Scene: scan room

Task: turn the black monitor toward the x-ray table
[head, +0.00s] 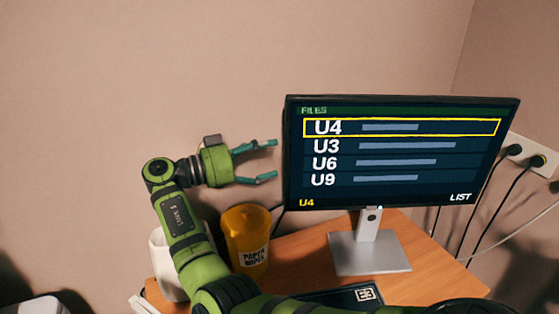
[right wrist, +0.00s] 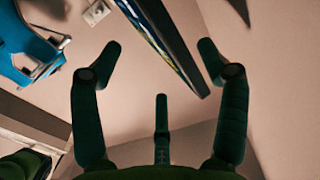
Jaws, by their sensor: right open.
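The black monitor (head: 400,155) stands on a silver stand (head: 370,252) on a wooden desk, its lit screen facing my head camera and showing a FILES list. My right gripper (head: 273,160) is open and empty just left of the monitor's left edge, fingers pointing at it, with a small gap in the head view. In the right wrist view the monitor (right wrist: 165,40) shows nearly edge-on between the open fingers (right wrist: 160,48), its lower end close to the right-hand finger. Contact cannot be told. My left gripper is not in view. I cannot identify the x-ray table.
A yellow paper wipes tub (head: 247,240) stands on the desk (head: 300,245) below my gripper, with a white container (head: 160,262) partly behind my arm. A dark flat object (head: 345,296) lies in front. Cables hang from wall sockets (head: 533,153). A blue object (right wrist: 25,48) shows in the wrist view.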

